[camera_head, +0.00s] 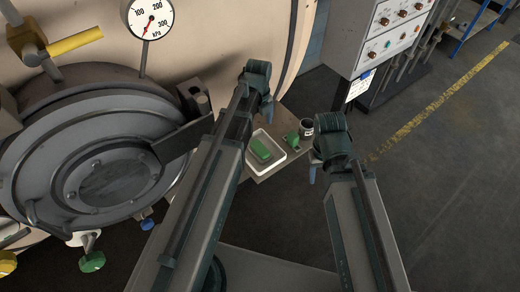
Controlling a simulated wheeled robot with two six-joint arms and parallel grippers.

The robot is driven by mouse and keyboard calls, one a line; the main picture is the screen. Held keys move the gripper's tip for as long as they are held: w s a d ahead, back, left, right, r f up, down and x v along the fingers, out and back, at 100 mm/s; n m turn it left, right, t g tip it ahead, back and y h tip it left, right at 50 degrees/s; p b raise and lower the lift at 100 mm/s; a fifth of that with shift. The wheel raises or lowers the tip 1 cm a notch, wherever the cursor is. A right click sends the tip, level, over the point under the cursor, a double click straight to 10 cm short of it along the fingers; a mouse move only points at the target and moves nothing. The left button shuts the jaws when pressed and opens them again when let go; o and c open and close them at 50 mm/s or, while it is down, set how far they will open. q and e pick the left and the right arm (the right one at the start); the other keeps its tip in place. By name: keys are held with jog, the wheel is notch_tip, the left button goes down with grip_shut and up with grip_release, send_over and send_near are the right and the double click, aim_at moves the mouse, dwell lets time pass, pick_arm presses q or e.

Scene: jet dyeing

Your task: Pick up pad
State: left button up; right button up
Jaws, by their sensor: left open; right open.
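A green block (261,150), which looks like the pad, lies in a white tray (273,164) on a small table between my arms. A second, smaller green object (292,139) sits on the table just right of the tray. My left gripper (267,108) is above and behind the tray, apart from the green block, open and mostly hidden by its wrist. My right gripper (314,170) is right of the table, open and partly hidden behind its wrist.
A dark cup (306,127) stands at the table's right side. A large round machine door (100,170) fills the left, with a pressure gauge (151,18) above. A control panel (390,35) stands at the upper right. The floor at right is clear.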

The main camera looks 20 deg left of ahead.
pick_arm(q)
jog(key=b, duration=0.9)
send_near(260, 148)
jog(key=f, duration=0.5)
jog(key=shift+w+a+f, duration=0.15)
jog(key=shift+w+a, duration=0.05)
jog(key=shift+a, duration=0.05)
jog(key=f+b, duration=0.5)
jog(key=shift+s+d+f, duration=0.1)
jog(key=shift+s+d, duration=0.1)
jog(key=shift+d, duration=0.05)
jog(key=shift+c, duration=0.3)
jog(key=c, duration=1.2)
